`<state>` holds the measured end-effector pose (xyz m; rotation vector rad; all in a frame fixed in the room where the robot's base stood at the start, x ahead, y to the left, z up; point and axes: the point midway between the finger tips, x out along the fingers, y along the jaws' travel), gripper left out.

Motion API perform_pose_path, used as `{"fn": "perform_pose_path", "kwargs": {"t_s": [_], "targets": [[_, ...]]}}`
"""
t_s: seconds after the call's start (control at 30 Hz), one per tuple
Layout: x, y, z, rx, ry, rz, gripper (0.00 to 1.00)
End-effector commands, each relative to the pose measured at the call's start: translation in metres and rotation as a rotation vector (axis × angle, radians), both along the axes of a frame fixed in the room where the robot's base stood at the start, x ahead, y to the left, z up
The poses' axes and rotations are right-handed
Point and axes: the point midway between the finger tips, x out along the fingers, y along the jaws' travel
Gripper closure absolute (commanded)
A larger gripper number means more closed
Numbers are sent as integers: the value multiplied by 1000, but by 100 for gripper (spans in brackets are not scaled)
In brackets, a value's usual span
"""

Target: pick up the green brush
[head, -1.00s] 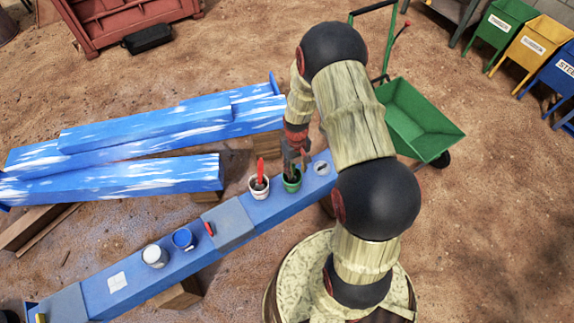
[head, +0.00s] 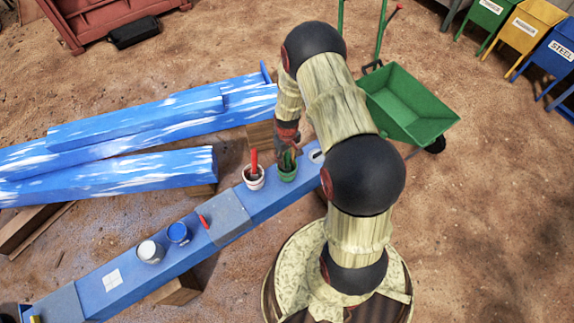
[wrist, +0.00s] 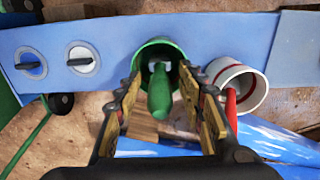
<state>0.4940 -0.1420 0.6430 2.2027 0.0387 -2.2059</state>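The green brush (wrist: 159,92) stands handle-up in a green cup (wrist: 151,50), its handle leaning toward the wrist camera. In the head view the brush (head: 287,160) rises from the green cup (head: 288,174) on the blue beam. My gripper (wrist: 164,92) is open, with one finger on each side of the brush handle. Gaps show between the handle and both fingers. In the head view my gripper (head: 287,150) is at the cup, partly hidden by my arm. The lower part of the brush is hidden inside the cup.
A white cup (head: 254,182) with a red brush (head: 254,160) stands close to the green cup. Painted blue beams (head: 110,174) lie behind. A green wheelbarrow (head: 408,105) is at the right.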

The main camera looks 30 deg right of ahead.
Motion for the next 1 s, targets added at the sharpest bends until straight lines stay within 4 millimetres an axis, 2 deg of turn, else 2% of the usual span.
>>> {"fn": "perform_pose_path", "kwargs": {"t_s": [0.2, 0.87, 1.0], "targets": [[0, 0, 0, 0, -1, 0, 61], [0, 0, 0, 0, -1, 0, 99], [0, 0, 0, 0, -1, 0, 100]]}}
